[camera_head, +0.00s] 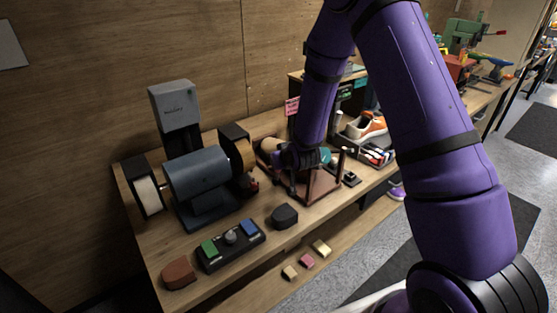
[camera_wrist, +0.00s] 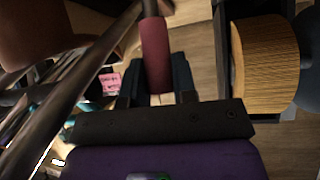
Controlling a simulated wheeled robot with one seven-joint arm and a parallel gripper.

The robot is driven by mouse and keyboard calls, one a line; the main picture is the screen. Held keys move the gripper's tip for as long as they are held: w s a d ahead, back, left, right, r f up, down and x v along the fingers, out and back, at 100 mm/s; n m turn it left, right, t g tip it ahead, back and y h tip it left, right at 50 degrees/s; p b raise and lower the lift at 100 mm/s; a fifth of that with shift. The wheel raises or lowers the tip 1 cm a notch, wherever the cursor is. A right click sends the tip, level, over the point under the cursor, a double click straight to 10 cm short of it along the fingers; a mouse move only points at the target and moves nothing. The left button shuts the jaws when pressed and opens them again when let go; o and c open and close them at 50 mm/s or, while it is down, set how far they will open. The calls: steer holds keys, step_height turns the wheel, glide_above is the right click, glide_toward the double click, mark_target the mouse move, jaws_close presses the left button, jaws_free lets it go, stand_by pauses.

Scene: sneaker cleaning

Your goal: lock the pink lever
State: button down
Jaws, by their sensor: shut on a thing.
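The pink lever (camera_wrist: 155,48) is a dull dark-pink, rounded handle near the upper middle of the wrist view, with a darker rod beyond it. My gripper (camera_wrist: 157,82) has one dark finger on each side of the handle and is shut on it. In the head view my gripper (camera_head: 288,176) is at the reddish-brown frame (camera_head: 318,190) on the bench, and my purple arm comes down from above. The lever is hard to make out there behind the gripper. I cannot tell the lock state.
A grinder (camera_head: 198,173) with a brush wheel stands left of my gripper; the tan wheel (camera_wrist: 264,65) is close on the right in the wrist view. Dark rods cross its left side. A button box (camera_head: 230,245) and a dark block (camera_head: 285,216) lie in front. An orange-and-white sneaker (camera_head: 366,127) is behind right.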

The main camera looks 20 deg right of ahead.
steer(key=c, duration=0.9)
jaws_free()
steer(key=shift+w, duration=0.1)
